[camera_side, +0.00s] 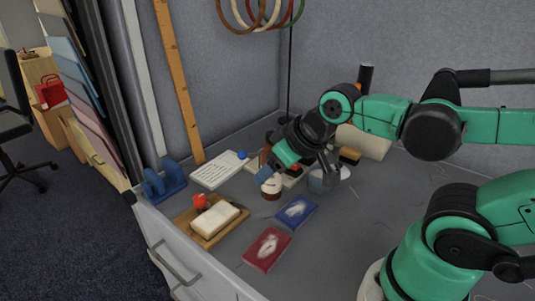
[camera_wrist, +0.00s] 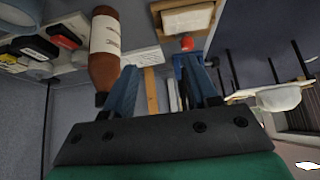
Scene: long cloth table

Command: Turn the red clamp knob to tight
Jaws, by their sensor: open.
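The red clamp knob (camera_side: 199,201) sits at the far-left edge of a wooden board (camera_side: 188,217), beside a cream block (camera_side: 215,219). In the wrist view the red knob (camera_wrist: 187,43) shows small near the top, at the edge of the board (camera_wrist: 213,22) with the cream block (camera_wrist: 188,20). My gripper (camera_side: 264,174) is to the right of the knob and clear of it, above the table near a brown bottle with a white label (camera_side: 271,187). In the wrist view its two blue fingers (camera_wrist: 160,70) are spread, with nothing held between them.
The bottle (camera_wrist: 104,52) stands close beside the left finger in the wrist view. A blue stand (camera_side: 165,182) and white keyboard-like panel (camera_side: 220,170) lie behind the board. Blue (camera_side: 297,211) and dark red (camera_side: 267,249) boxes lie in front. Bare table shows at the right.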

